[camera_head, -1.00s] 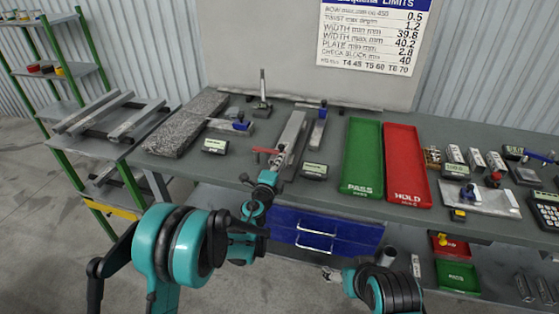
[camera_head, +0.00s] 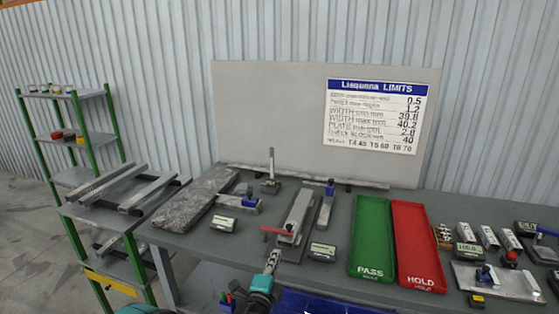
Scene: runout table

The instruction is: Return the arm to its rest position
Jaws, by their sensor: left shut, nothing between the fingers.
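My left gripper (camera_head: 273,257) shows at the bottom middle, with a teal wrist (camera_head: 262,285) below it. Its grey fingers are shut and empty. They point up toward the front edge of the workbench (camera_head: 330,285), just below a clamp with a red handle (camera_head: 277,231). I cannot tell how much gap lies between the fingers and the bench edge. A bit of teal shell of my arm shows at the bottom left. My right gripper is out of view.
The bench carries a granite slab (camera_head: 195,200), a metal bar (camera_head: 297,213), small displays (camera_head: 322,252), a green PASS tray (camera_head: 372,235) and a red HOLD tray (camera_head: 417,240). A green-framed shelf rack (camera_head: 115,207) stands left. A limits board (camera_head: 374,115) hangs behind.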

